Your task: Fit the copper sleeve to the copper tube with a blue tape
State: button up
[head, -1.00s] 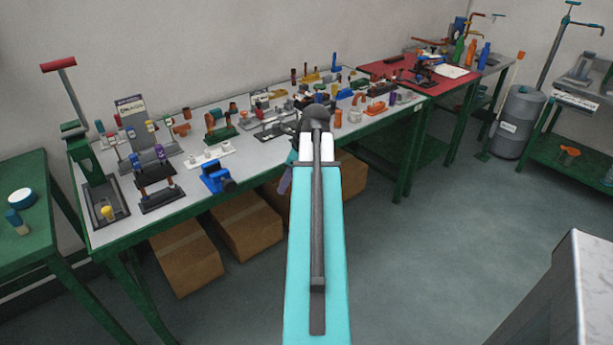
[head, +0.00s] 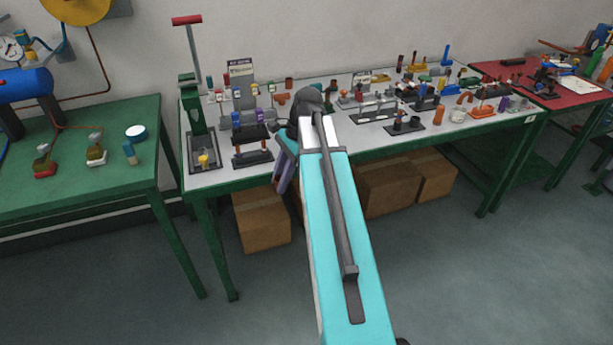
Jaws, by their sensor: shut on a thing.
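Small copper-coloured fittings stand on the grey-topped workbench (head: 225,178). One upright copper-coloured piece (head: 289,83) is near the back, just left of my arm's elbow, and another copper-coloured fitting (head: 282,98) is below it. A thin copper-coloured pipe (head: 98,68) comes down the wall to the green left table (head: 90,190). I cannot tell which piece is the sleeve or which tube has blue tape; both are too small or hidden.
The left table holds a blue tank (head: 25,87), two small valves and a round white-and-blue item (head: 135,131). A tall press (head: 195,110) stands at the workbench's left end. Cardboard boxes (head: 262,220) sit underneath. The floor in front is clear.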

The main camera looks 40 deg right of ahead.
jog(key=w+a+n+g, duration=0.1)
jog(key=w+a+n, duration=0.4)
jog(key=a, duration=0.6)
jog(key=w+a+n+g, duration=0.2)
jog(key=w+a+n, duration=0.2)
jog(key=a, duration=0.7)
jog(key=shift+w+n+g+h, duration=0.3)
jog(key=shift+w+n+h, duration=0.1)
jog(key=shift+n, duration=0.1)
jog(key=shift+a, duration=0.1)
